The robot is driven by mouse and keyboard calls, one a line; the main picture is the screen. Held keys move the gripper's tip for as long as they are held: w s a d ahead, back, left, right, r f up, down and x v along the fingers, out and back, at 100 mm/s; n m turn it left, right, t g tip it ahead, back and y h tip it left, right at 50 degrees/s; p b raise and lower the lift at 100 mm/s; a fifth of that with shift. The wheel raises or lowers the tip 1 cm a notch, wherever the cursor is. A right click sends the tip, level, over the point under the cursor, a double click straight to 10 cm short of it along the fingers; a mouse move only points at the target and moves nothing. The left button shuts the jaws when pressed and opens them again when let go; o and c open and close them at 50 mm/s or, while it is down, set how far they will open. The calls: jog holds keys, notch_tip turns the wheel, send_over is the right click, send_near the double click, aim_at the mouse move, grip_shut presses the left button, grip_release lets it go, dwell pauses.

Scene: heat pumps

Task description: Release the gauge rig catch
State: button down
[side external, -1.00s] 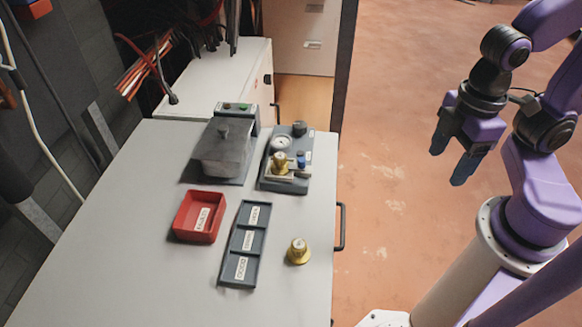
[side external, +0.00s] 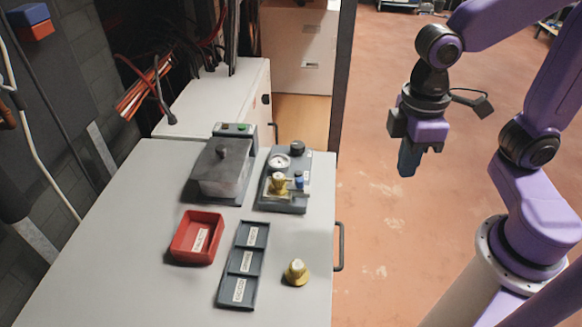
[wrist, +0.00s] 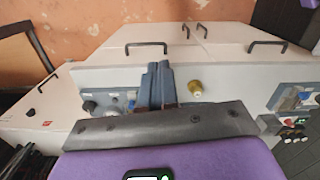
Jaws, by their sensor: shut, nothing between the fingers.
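The gauge rig (side external: 285,180) is a dark grey block at the back right of the white table in the side view. It carries a round white gauge (side external: 279,161), a brass part (side external: 279,183) held in a light-coloured fixture, a blue knob (side external: 299,181) and a black knob (side external: 297,148). The catch itself is too small to tell apart. My gripper (side external: 409,165) hangs off the table's right side, well apart from the rig, fingers pointing down. In the wrist view its fingers (wrist: 157,85) are together and empty, hiding part of what lies behind.
A loose brass part (side external: 296,272) stands at the table's front right. Nearby are a grey three-compartment labelled tray (side external: 232,304) and a red bin (side external: 218,222). A grey lidded box (side external: 222,170) stands left of the rig. A black handle (side external: 341,246) sticks out from the table's right side.

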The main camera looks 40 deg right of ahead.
jog(key=w+a+m+g, duration=0.1)
jog(key=w+a+m, duration=0.3)
jog(key=w, duration=0.8)
jog(key=w+a+m+g, duration=0.25)
jog(key=w+a, duration=0.35)
jog(key=w, duration=0.6)
jog(key=w+d+f+m, duration=0.1)
jog(key=w+f+m, duration=0.2)
jog(key=w+f, duration=0.25)
jog(key=shift+n+g, duration=0.25)
jog(key=x, duration=0.5)
jog(key=d+x, duration=0.1)
jog(key=x, duration=0.1)
jog(key=shift+f, duration=0.35)
jog(key=shift+s+f, duration=0.15)
jog(key=shift+s, duration=0.75)
jog(key=shift+s+d, duration=0.2)
jog(key=shift+s, duration=0.95)
jog(key=shift+s+d, duration=0.55)
jog(key=shift+s, duration=0.25)
jog(key=shift+s+d+h, duration=0.25)
jog(key=shift+s+h, duration=0.05)
jog(key=shift+s, duration=0.1)
